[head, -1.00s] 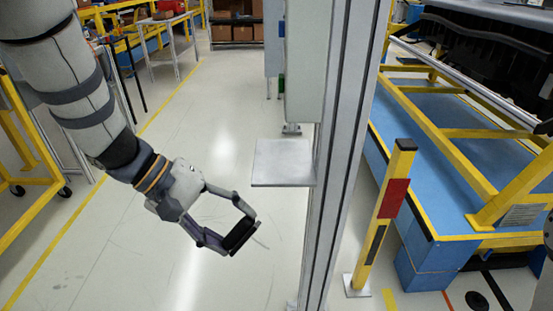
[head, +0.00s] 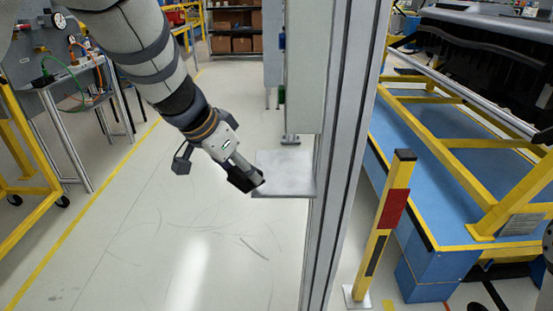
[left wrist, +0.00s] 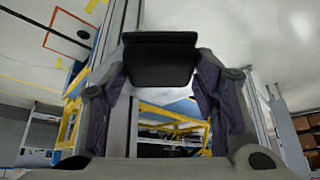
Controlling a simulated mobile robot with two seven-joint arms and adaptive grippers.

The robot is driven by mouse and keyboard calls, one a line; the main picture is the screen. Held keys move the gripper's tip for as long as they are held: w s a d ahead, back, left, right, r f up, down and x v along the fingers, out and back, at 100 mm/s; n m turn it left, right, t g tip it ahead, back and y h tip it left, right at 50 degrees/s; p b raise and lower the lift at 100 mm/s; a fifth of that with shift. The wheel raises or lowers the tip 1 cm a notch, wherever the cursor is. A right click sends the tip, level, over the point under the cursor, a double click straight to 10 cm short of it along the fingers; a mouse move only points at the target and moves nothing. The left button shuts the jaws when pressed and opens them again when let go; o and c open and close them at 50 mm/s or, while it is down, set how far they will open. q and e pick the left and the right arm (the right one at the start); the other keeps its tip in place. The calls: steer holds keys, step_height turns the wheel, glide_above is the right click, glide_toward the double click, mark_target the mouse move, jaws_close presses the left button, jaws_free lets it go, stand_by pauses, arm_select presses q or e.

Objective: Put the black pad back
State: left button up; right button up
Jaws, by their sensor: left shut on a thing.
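The black pad (left wrist: 160,62) is between the two fingers of my left gripper (left wrist: 160,75) in the left wrist view, held across the fingertips. In the head view my left gripper (head: 244,176) is at the left edge of a small grey metal shelf (head: 290,170). The pad shows there only as a dark shape at the gripper's end, partly hidden by the fingers. I cannot tell whether the pad touches the shelf. The shelf looks bare. My right gripper is not in view.
The shelf is fixed to a tall metal post (head: 345,160), with a grey box (head: 306,65) above it. A yellow bollard (head: 385,225) and a blue and yellow platform (head: 455,150) stand at right. The floor left of the post is clear.

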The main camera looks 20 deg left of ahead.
arm_select(q)
steer(key=w+d, duration=0.1)
steer(key=w, duration=0.1)
steer(key=w+d+b, duration=0.1)
steer(key=w+d, duration=0.1)
steer(key=w, duration=0.1)
steer(key=w+d+f, duration=0.1)
steer(key=w, duration=0.2)
steer(key=shift+w+d, duration=0.25)
steer(key=shift+d, duration=0.05)
steer(key=shift+f, duration=0.25)
steer(key=shift+a, duration=0.1)
steer(key=shift+c, duration=0.4)
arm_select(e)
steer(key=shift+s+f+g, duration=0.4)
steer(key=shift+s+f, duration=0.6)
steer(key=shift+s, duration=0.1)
arm_select(q)
steer(key=shift+f, duration=0.15)
steer(key=o, duration=1.1)
